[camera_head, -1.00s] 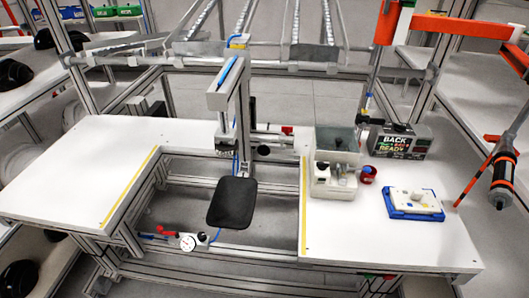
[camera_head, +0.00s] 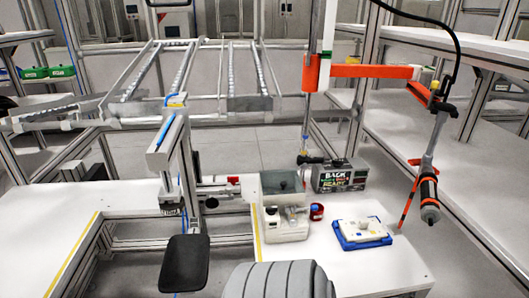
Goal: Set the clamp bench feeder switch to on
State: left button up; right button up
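A white box-shaped unit with a grey see-through lid (camera_head: 285,213), which looks like the feeder, stands on the right-hand table. Its front carries small dark and light parts, one of them a round dark knob (camera_head: 271,210). The knob's on or off setting is too small to tell. A blue tray-like base with a white top (camera_head: 362,231) and small raised parts lies to its right. Neither my left nor my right gripper is in view.
A display box (camera_head: 340,177) with lettering and a red cup (camera_head: 317,211) stand near the unit. A hanging screwdriver-like tool (camera_head: 428,195) is at right. A clamp post with a black pad (camera_head: 185,262) stands at left. The front right white tabletop (camera_head: 385,268) is bare.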

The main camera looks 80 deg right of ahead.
aim_at(271, 210)
jog(key=k, duration=0.85)
jog(key=z, duration=1.3)
jog(key=i, duration=0.3)
jog(key=u, duration=0.05)
